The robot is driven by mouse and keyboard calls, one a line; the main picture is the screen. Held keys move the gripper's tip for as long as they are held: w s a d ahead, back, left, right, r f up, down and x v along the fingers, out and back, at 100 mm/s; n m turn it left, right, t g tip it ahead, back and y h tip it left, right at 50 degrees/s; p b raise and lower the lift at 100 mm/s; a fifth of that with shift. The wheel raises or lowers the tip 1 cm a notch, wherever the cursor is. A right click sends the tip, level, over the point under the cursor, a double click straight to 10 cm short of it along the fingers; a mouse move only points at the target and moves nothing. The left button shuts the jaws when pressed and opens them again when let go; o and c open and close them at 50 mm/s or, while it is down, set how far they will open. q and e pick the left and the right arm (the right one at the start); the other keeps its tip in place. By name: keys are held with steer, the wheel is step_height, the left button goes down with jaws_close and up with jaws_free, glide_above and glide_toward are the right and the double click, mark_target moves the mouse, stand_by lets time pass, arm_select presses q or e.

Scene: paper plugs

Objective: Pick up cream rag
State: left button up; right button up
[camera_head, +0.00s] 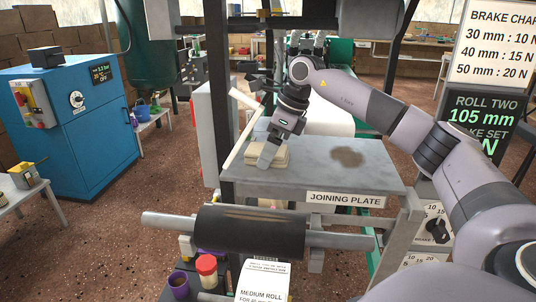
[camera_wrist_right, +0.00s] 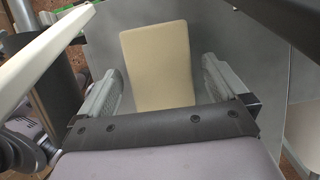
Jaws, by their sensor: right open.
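The cream rag (camera_head: 268,154) is a folded cream pad lying on the left part of the grey joining plate (camera_head: 385,178). My right gripper (camera_head: 266,160) comes down over it from above in the head view and hides part of it. In the right wrist view the rag (camera_wrist_right: 157,65) lies between the two fingers of my right gripper (camera_wrist_right: 163,92). The fingers are open, one on each side of the rag, with a gap showing to each. Whether the fingertips touch the plate cannot be told. My left gripper is not in view.
A pale bar (camera_head: 240,130) slants up just left of the rag. A dark roller (camera_head: 250,230) lies in front of the plate. A dark stain (camera_head: 347,156) marks the plate's otherwise clear right part. Below stand a purple mug (camera_head: 179,284) and a red-capped jar (camera_head: 207,270).

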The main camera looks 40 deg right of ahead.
mark_target(261, 148)
steer(key=c, duration=1)
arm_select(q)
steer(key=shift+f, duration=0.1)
arm_select(e)
steer(key=shift+r, duration=0.15)
step_height(261, 148, up, 4)
steer(key=shift+w, duration=0.1)
steer(key=s+d+b, duration=0.1)
steer(key=s+d, duration=0.2)
steer(key=s, duration=0.1)
steer(key=s+d, duration=0.3)
steer(key=s, duration=0.2)
steer(key=s+d+b, duration=0.1)
steer(key=s+d, duration=0.2)
steer(key=s, duration=0.1)
steer(key=shift+s+d+f+b, duration=0.25)
steer(key=shift+s+d+b, duration=0.05)
steer(key=shift+s+d, duration=0.4)
steer(key=shift+s, duration=0.05)
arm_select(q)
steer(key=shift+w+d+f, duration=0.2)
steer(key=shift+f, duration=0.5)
arm_select(e)
steer(key=shift+s, duration=0.1)
